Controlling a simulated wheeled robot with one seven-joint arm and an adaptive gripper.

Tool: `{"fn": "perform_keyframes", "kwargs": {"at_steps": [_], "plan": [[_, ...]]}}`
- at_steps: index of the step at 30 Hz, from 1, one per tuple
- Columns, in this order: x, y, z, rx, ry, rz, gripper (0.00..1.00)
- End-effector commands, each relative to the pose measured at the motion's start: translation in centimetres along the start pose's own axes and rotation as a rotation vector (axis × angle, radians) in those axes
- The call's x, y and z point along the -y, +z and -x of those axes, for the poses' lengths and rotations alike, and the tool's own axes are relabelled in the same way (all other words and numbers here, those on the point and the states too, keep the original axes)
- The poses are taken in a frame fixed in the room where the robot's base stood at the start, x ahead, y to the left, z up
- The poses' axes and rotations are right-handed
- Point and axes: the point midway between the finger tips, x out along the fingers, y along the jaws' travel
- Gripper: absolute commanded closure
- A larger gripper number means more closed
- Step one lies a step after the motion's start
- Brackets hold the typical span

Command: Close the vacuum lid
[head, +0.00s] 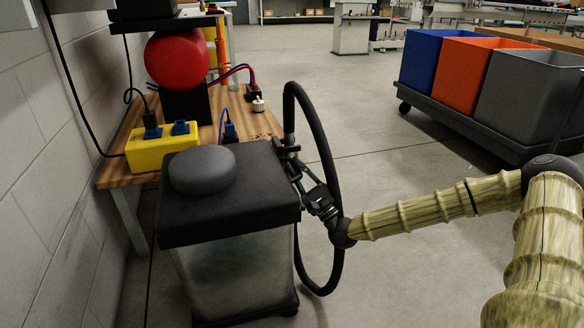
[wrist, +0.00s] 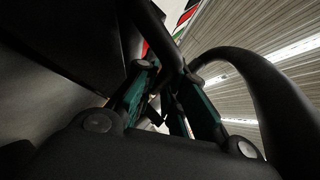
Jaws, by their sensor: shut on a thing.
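The vacuum has a square black lid (head: 245,185) with a grey dome (head: 202,169) on top. The lid lies over a clear, cloudy tank (head: 235,275); I see no clear gap on the front side, and the hinge side is hidden. A black hose (head: 331,170) loops at the vacuum's right and also shows in the wrist view (wrist: 275,90). My gripper (head: 288,152) is at the lid's right edge, by the hose's upper end. In the wrist view its teal fingers (wrist: 165,75) close around a dark part; whether this is lid or hose I cannot tell.
A wooden bench (head: 118,165) behind the vacuum holds a yellow box (head: 160,152) and a red ball (head: 178,60) on a black stand. A grey block wall (head: 40,180) is close at left. A cart (head: 480,115) with coloured bins stands at right. Floor between is clear.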

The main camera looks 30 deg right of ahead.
Motion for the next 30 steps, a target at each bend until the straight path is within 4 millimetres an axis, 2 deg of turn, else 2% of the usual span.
{"fn": "perform_keyframes", "kwargs": {"at_steps": [1, 4, 5, 6, 17, 22, 30], "plan": [[-0.3, -0.5, 0.6, -0.011, 0.007, -0.001, 1.00], [-0.4, -0.5, 0.6, -0.012, 0.009, -0.001, 1.00], [-0.4, -0.5, 0.7, -0.013, 0.009, -0.001, 0.86], [-0.4, -0.5, 0.7, -0.013, 0.009, -0.002, 0.79], [-0.4, -0.3, 0.7, -0.008, 0.007, -0.002, 0.79], [-0.3, -0.3, 2.5, -0.008, 0.006, -0.003, 0.79], [-0.3, -0.3, 7.4, -0.009, 0.006, -0.002, 0.79]]}}
